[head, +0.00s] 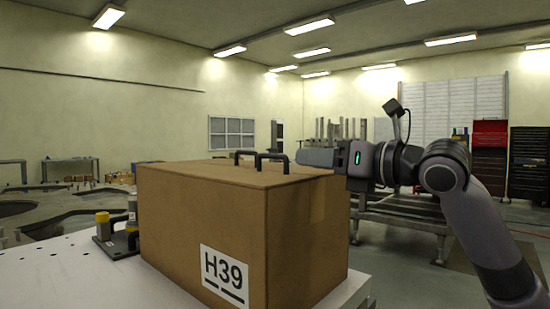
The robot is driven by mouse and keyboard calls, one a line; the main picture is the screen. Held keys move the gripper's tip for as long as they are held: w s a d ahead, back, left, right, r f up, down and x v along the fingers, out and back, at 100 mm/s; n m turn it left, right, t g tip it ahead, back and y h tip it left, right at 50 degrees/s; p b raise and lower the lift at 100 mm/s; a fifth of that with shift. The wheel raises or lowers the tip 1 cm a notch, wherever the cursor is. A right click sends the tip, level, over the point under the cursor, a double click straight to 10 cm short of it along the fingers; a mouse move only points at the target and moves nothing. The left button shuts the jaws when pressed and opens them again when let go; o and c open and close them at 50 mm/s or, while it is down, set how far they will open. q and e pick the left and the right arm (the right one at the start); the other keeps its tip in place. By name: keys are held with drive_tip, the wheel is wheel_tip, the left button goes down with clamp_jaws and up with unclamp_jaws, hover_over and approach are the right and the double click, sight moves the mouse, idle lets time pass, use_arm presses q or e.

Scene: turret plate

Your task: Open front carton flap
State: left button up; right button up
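A brown cardboard carton (200,220) with a white H39 label (224,277) stands on a light table in the head view. Its top looks flat and closed. My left gripper is not in view.
A black fixture with a yellow-capped post (103,226) stands on the light table (60,275) left of the carton. A metal rack table (405,212) stands behind my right arm. Red (489,150) and black (530,160) tool cabinets are at the far right.

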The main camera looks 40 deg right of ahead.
sight(287, 158)
drive_tip(key=w+p, duration=0.1)
drive_tip(key=w, duration=0.2)
drive_tip(key=w+p, duration=0.1)
drive_tip(key=w, duration=0.1)
drive_tip(key=shift+w+a+r+p, duration=0.1)
drive_tip(key=shift+w+a+p, duration=0.15)
drive_tip(key=shift+p, duration=0.05)
drive_tip(key=shift+w, duration=0.45)
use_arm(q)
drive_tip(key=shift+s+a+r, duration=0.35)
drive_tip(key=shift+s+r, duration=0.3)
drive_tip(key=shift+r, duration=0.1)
use_arm(e)
drive_tip(key=shift+w, duration=0.15)
clamp_jaws()
